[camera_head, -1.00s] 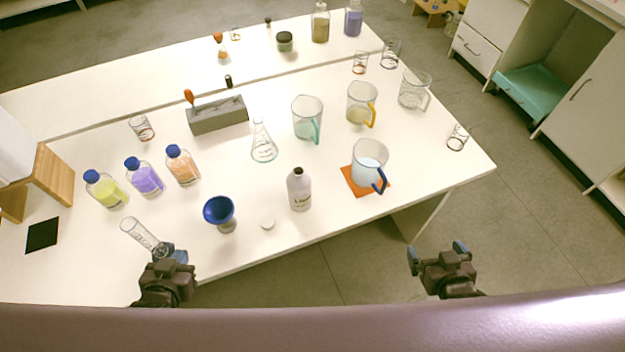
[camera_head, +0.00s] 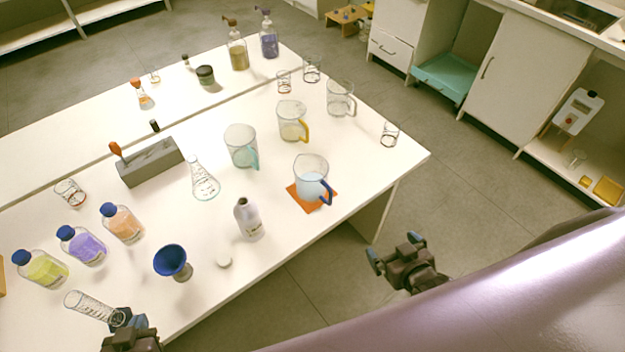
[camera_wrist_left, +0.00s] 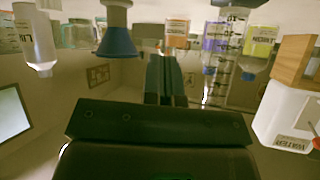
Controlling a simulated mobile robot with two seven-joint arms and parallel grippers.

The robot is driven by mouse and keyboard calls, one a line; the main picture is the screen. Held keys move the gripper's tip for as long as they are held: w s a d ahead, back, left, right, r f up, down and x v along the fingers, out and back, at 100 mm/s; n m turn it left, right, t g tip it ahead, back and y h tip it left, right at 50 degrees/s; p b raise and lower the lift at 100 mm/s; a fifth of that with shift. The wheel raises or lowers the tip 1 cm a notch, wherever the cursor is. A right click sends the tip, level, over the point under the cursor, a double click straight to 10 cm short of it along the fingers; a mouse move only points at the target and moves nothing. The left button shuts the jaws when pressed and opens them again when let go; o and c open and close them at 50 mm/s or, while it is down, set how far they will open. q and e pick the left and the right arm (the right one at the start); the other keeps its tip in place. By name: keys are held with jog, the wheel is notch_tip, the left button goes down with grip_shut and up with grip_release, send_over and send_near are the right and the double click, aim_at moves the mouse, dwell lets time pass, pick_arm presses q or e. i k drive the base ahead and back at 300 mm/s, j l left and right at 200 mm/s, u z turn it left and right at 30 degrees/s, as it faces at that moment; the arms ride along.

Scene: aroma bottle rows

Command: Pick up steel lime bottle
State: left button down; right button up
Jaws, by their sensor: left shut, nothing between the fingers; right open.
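My left gripper (camera_head: 128,318) is shut and empty at the front left edge, well left of the bottle, close to a glass cylinder. My right gripper (camera_head: 395,248) is open and empty, off the table's front, to the right of the bottle.
The glass cylinder (camera_head: 91,307) is beside my left gripper. A blue-handled beaker (camera_head: 311,172) on an orange mat (camera_head: 294,196) is to the right. Capped bottles (camera_head: 82,246) line the left.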

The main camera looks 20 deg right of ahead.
aim_at(247, 214)
jog(key=k+z, duration=0.35)
jog(key=z, duration=0.15)
jog(key=k+l+z, duration=0.25)
jog(key=z, duration=0.25)
jog(key=k+l, duration=0.05)
jog(key=k, duration=0.05)
